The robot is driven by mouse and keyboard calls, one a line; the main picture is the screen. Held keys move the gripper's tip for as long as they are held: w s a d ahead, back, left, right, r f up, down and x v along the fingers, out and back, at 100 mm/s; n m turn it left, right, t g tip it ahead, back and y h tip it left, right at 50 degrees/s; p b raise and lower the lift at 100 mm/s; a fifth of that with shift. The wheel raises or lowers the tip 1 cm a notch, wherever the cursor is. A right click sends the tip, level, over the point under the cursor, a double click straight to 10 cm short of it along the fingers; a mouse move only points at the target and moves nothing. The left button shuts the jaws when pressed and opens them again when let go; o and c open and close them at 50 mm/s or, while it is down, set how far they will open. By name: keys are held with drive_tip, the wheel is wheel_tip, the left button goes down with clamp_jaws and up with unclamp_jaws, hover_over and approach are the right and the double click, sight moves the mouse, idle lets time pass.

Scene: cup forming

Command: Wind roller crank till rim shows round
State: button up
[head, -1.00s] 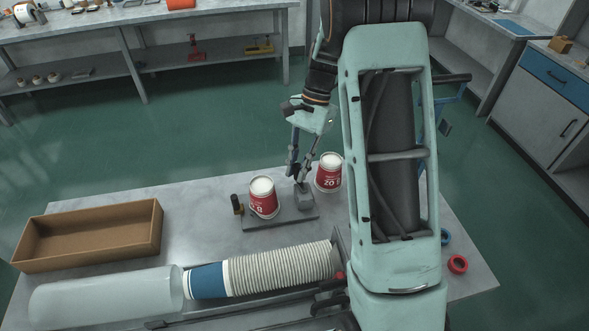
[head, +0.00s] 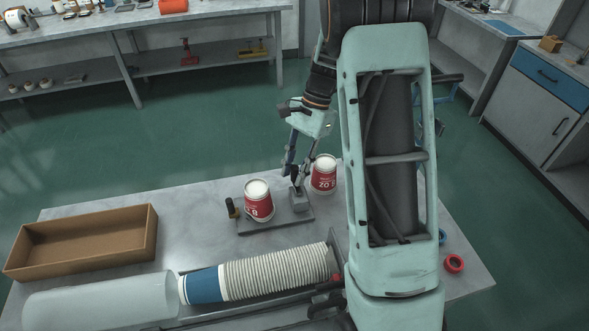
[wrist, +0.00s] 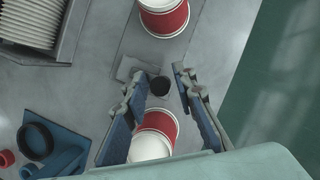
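The roller device is a grey base plate (head: 270,226) on the table, with a grey block and a dark upright crank knob (wrist: 160,86). A red and white cup (head: 258,204) stands at the plate's left part, also in the wrist view (wrist: 164,20). A second red and white cup (head: 324,178) stands right of the block and shows partly behind my fingers (wrist: 156,123). My gripper (head: 297,173) is low over the block. In the wrist view my gripper (wrist: 161,80) is open, its fingers either side of the knob, seemingly with gaps. The cup rims' roundness is too small to judge.
A stack of ribbed cups (head: 275,270) and a clear tube (head: 100,303) lie along the near side. An empty cardboard tray (head: 85,242) is at the left. A red ring (head: 453,264) lies at the right edge. A black and brass post (head: 232,208) stands at the plate's left end.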

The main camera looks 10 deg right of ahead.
drive_tip(key=shift+o, duration=0.5)
drive_tip(key=v, duration=1.2)
